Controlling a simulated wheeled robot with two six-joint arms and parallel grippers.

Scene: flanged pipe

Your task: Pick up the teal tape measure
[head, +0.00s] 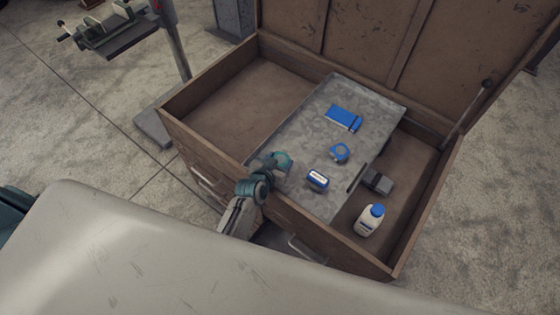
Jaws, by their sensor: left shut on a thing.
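The teal tape measure (284,160) is a small rounded teal thing at the left side of the metal tray, in the head view. My left gripper (274,165) reaches in over the front wall of the wooden chest and is shut on it. The gripper hides part of the tape measure, and I cannot tell whether it touches the tray or hangs just above it. My right gripper is not in view.
The grey metal tray (305,122) lies across the open wooden chest (215,83). A white bottle (370,219) and a dark block (378,182) are at right.

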